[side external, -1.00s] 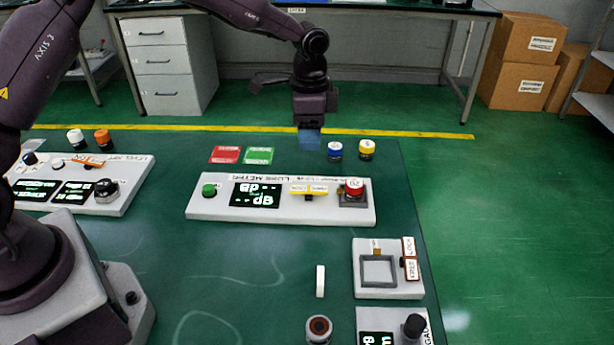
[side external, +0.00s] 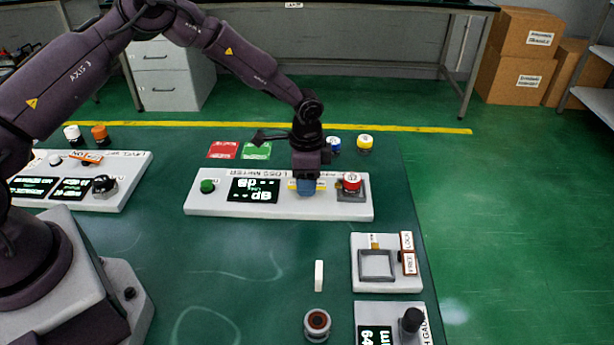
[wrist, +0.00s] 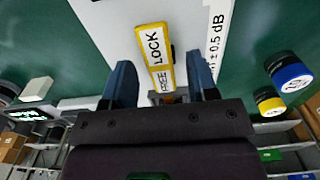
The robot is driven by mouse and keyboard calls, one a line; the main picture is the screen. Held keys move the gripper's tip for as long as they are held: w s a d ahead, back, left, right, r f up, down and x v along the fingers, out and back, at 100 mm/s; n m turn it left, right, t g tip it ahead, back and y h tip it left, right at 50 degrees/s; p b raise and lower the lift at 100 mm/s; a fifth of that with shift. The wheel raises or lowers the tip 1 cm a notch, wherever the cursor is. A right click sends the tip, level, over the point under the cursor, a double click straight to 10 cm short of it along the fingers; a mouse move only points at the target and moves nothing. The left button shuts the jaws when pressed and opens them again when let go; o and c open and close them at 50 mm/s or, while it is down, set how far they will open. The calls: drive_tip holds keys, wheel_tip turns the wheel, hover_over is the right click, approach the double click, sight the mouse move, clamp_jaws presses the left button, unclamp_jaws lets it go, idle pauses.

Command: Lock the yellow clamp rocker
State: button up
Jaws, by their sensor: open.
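The yellow clamp rocker (wrist: 155,55) shows in the wrist view with LOCK on its far half and FREE on its near half. I cannot tell which half is pressed down. In the side view the rocker (side external: 291,186) sits on the white loss meter panel (side external: 215,205), mostly hidden behind my gripper (side external: 306,192). My gripper has blue fingers, which are open, empty and pointing down at the rocker. In the wrist view the fingers (wrist: 160,80) stand apart on either side of the rocker's FREE end. I cannot tell whether they touch it.
A red-capped part (side external: 351,183) sits right of the rocker on the panel, with a green knob (side external: 207,186) at the left. Blue (side external: 334,145) and yellow (side external: 365,143) capped parts stand behind. A framed fixture (side external: 376,263) stands front right.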

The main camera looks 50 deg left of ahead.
sight(290, 183)
drive_tip(key=shift+c, duration=0.2)
drive_tip(key=c, duration=0.9)
drive_tip(key=shift+s+a+t+h, duration=0.2)
drive_tip(key=shift+t+h, duration=0.8)
drive_tip(key=o, duration=0.9)
drive_tip(key=shift+o, duration=0.2)
drive_tip(key=shift+r, duration=0.1)
drive_tip(key=v, duration=1.3)
